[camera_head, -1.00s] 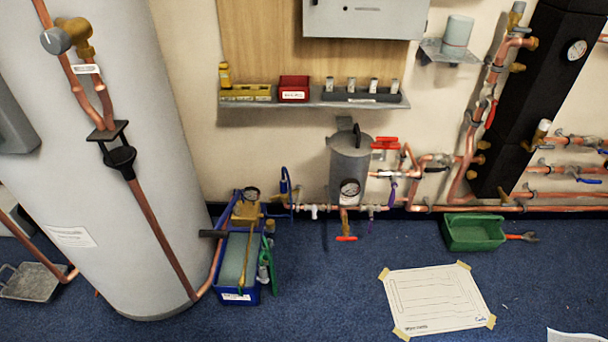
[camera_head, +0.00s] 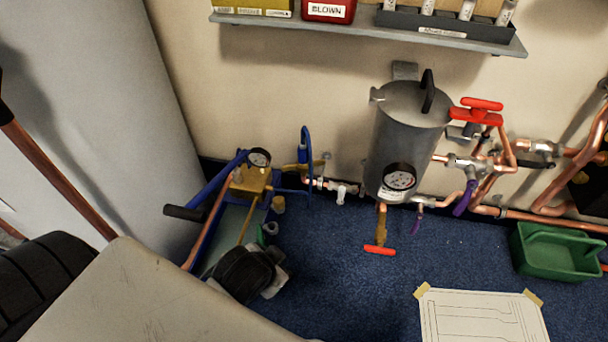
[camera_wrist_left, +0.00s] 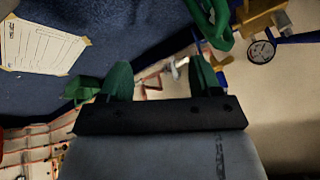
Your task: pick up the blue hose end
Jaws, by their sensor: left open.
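The blue hose (camera_head: 304,140) stands up in a narrow loop beside the brass-topped test pump (camera_head: 252,180), against the wall in the head view. Its upper part bends over, and a thicker blue piece hangs there. My left arm comes in from the lower left, and its left gripper (camera_head: 268,268) is in front of the pump, below and left of the hose, apart from it. In the left wrist view the two green fingers of the left gripper (camera_wrist_left: 160,72) are spread with nothing held between them. I cannot clearly pick out the hose end there. My right gripper is not in view.
A grey metal vessel (camera_head: 408,135) with a gauge and red-handled valves stands right of the hose. Copper pipes run along the wall. A shelf (camera_head: 370,27) hangs above. A green tray (camera_head: 555,262) and a paper sheet (camera_head: 480,318) lie on the blue carpet. The white cylinder (camera_head: 100,120) is left.

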